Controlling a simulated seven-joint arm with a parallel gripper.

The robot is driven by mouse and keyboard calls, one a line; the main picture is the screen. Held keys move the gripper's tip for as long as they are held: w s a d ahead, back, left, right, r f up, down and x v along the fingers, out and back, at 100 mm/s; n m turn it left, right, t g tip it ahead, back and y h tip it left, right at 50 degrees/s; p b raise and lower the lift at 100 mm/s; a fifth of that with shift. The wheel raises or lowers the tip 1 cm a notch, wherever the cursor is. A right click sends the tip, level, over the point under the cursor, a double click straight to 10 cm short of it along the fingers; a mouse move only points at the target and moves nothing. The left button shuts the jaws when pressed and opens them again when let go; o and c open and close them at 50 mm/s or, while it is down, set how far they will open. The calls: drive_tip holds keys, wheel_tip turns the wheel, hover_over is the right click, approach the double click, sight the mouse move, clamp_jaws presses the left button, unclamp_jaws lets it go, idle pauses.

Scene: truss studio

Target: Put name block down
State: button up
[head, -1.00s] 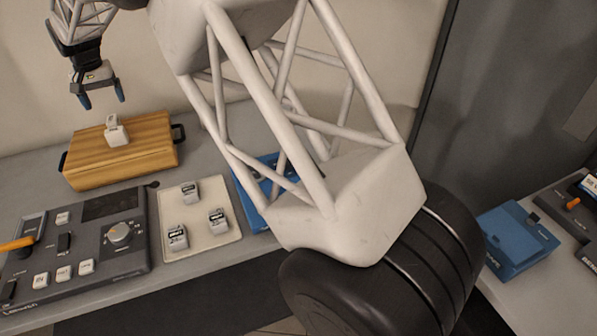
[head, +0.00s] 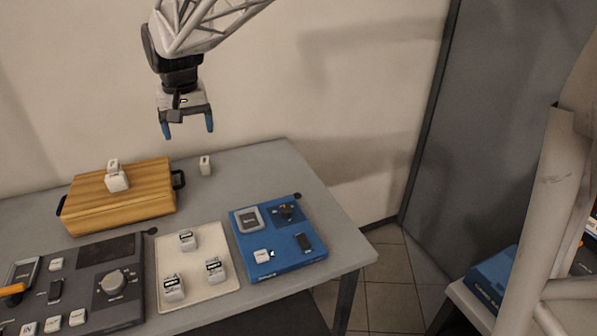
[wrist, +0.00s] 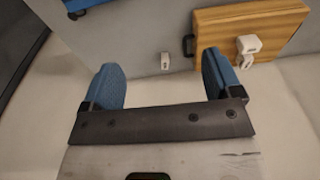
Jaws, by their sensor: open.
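My gripper (head: 188,128) is open and empty, hanging in the air above the back of the grey table (head: 262,170). Its blue fingers show apart in the wrist view (wrist: 160,72). A small white block (head: 205,165) with a dark mark stands on the table below it, right of the wooden box; it also shows in the wrist view (wrist: 189,45). White blocks (head: 117,181) sit on the wooden box (head: 150,190). Several similar blocks with dark lettering (head: 214,268) stand on a cream tray (head: 200,290). I cannot tell which is the name block.
The wooden box has dark handles. A grey control panel (head: 128,308) with a knob lies at the front left. A blue device (head: 300,262) lies right of the tray. Bare table surrounds the lone block. The table's right edge drops to a tiled floor (head: 392,275).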

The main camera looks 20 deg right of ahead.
drive_tip(key=s+d+f, duration=0.2)
drive_tip(key=s+d, duration=0.3)
drive_tip(key=s, duration=0.6)
drive_tip(key=s+d+f+t, duration=0.1)
drive_tip(key=s+d+f, duration=0.2)
drive_tip(key=s, duration=0.8)
drive_tip(key=s+d+f, duration=0.2)
drive_tip(key=s+d, duration=0.5)
drive_tip(key=s, duration=0.3)
drive_tip(key=shift+s+d+f, duration=0.15)
drive_tip(key=shift+s, duration=0.25)
